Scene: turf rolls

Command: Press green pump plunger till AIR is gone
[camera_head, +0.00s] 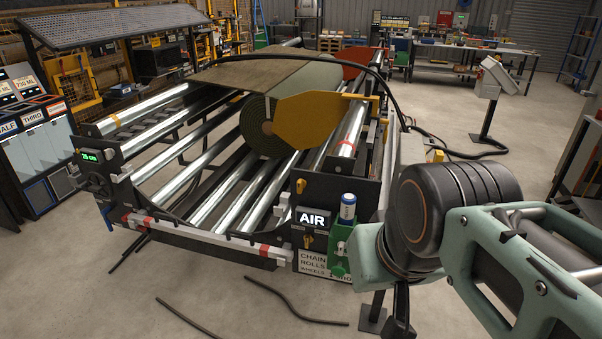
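A small green pump unit (339,262) is fixed to the front right corner of the roller machine, low on its dark end panel. A blue and white cylinder (347,208) stands upright just above it. I cannot make out which part is the plunger. A black sign with AIR in white letters (313,218) shows just left of the cylinder. My arm comes in from the right, its wrist close to the right of the pump. A dark part below the wrist, at the bottom edge, may be my gripper (399,318); its fingers cannot be made out.
The machine's metal rollers (212,205) carry a rolled turf (258,128) beside a yellow plate (313,118). A black hose (375,75) arches over the machine. Loose dark strips (290,305) lie on the floor in front. A control pedestal (492,85) stands at the back right.

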